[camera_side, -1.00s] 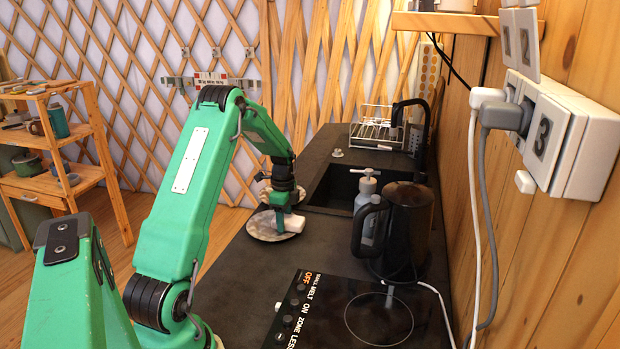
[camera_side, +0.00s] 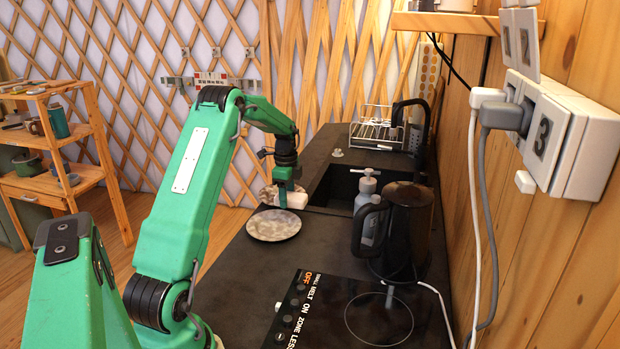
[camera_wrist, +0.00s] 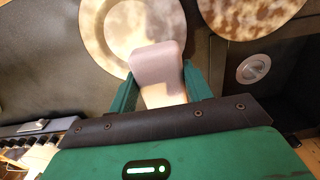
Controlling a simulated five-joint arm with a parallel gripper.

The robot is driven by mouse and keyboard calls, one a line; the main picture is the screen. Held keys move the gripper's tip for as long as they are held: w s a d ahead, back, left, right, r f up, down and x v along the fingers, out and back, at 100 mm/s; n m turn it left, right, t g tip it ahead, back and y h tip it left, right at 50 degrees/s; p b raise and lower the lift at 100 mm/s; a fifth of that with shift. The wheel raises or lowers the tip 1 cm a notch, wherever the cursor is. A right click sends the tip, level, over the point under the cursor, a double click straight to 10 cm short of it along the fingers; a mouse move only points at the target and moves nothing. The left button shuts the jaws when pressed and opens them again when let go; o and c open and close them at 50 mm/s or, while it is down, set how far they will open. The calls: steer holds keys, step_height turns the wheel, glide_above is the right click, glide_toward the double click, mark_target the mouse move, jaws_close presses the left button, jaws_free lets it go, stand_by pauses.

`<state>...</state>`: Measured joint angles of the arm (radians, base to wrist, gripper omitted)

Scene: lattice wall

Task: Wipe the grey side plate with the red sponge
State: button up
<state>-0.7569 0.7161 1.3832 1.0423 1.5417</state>
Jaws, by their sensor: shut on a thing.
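My gripper (camera_side: 287,187) is shut on a pale, pinkish-white block (camera_wrist: 157,62), the only sponge-like thing I see; it looks white in the side view (camera_side: 297,200), not red. A mottled grey-white plate (camera_side: 273,226) lies flat on the dark counter, uncovered. A second plate (camera_side: 266,197) lies just behind it, partly hidden by my gripper and the block. In the wrist view, the block overlaps a cream-grey plate (camera_wrist: 112,38), and a brown-and-white mottled plate (camera_wrist: 250,18) is at upper right. I cannot tell whether the block touches a plate.
A sink (camera_side: 330,188) is right of the plates, with a soap bottle (camera_side: 365,205) and black kettle (camera_side: 405,225) nearer. A hob (camera_side: 345,315) fills the front counter. A dish rack (camera_side: 372,130) stands behind. The counter (camera_side: 235,270) is clear left of the hob.

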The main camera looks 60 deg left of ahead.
steer(key=shift+r, duration=1.1)
step_height(320, 180, up, 20)
steer(key=w+d+r+n, duration=0.1)
steer(key=w+d+n, duration=0.1)
steer(key=d, duration=0.8)
steer(key=w+d+n, duration=0.2)
steer(key=w+d, duration=0.1)
steer(key=d, duration=0.7)
steer(key=s+d+f+n, duration=0.1)
steer(key=s+d+n, duration=0.2)
steer(key=d, duration=0.6)
steer(key=s+d+n, duration=0.2)
steer(key=d, duration=0.7)
step_height(320, 180, down, 11)
steer(key=shift+w+r, duration=0.1)
steer(key=shift+r, duration=0.15)
